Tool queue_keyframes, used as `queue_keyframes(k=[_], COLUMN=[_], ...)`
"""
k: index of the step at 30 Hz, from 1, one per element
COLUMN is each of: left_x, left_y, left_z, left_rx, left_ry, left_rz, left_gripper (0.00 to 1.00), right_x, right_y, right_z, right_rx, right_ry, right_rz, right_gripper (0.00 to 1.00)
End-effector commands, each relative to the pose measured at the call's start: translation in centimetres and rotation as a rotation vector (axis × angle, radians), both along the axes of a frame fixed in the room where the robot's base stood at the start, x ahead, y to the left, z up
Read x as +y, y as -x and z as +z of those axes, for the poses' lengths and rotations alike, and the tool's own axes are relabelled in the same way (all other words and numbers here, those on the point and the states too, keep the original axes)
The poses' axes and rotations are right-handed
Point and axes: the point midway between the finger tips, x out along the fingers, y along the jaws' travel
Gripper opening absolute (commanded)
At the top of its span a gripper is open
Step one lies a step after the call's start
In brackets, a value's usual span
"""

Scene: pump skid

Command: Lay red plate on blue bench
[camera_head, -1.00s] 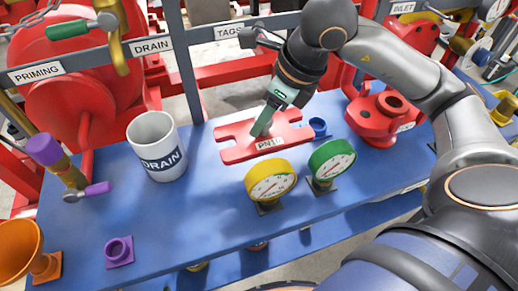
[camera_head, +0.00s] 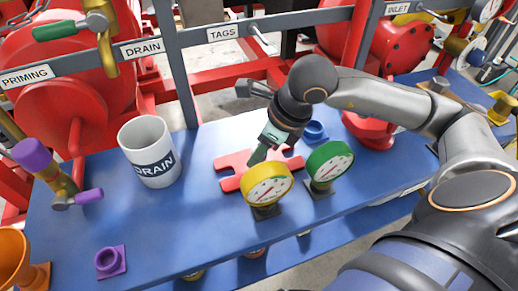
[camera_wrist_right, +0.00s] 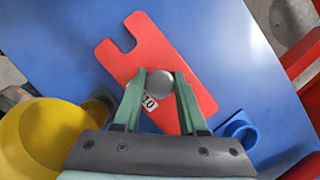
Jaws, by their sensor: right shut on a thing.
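The red plate (camera_head: 232,168) is a flat slotted plate with a white label and a grey knob (camera_wrist_right: 160,83) on top. My right gripper (camera_head: 262,150) is shut on the knob, with a green finger on each side of it in the right wrist view (camera_wrist_right: 160,95). The plate is level, low over or on the blue bench (camera_head: 205,215); I cannot tell whether it touches. In the head view the yellow gauge hides part of the plate. The plate also shows in the right wrist view (camera_wrist_right: 150,50). My left gripper is not in view.
A yellow gauge (camera_head: 267,186) and a green gauge (camera_head: 328,163) stand in front of the plate. A blue socket (camera_head: 315,131) is close at its right. A white DRAIN mug (camera_head: 151,153) stands at left. Bench surface between mug and plate is clear.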

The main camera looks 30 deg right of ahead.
Motion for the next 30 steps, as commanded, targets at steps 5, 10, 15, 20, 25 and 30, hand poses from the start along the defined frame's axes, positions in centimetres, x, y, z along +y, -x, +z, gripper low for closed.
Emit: queue_keyframes(k=[5,10,15,20,25,30], left_x=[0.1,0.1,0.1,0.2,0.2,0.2], left_y=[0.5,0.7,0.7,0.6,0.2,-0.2], left_z=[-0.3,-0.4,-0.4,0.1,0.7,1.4], left_rx=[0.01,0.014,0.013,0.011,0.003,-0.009], left_ry=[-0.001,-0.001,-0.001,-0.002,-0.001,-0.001], left_rz=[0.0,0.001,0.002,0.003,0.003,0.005], left_gripper=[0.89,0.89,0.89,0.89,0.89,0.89], right_x=[0.0,0.0,0.0,-0.2,-0.9,-1.6], right_y=[0.0,0.0,0.0,0.1,1.2,2.4], right_z=[-0.1,-0.1,0.0,0.9,4.1,7.6], right_rx=[0.0,0.0,0.0,-0.003,-0.007,-0.005], right_ry=[-0.001,-0.001,-0.001,0.001,0.002,0.002], right_rz=[0.0,0.0,0.0,-0.001,-0.001,-0.002], right_gripper=[0.59,0.71,0.71,0.71,0.71,0.71])
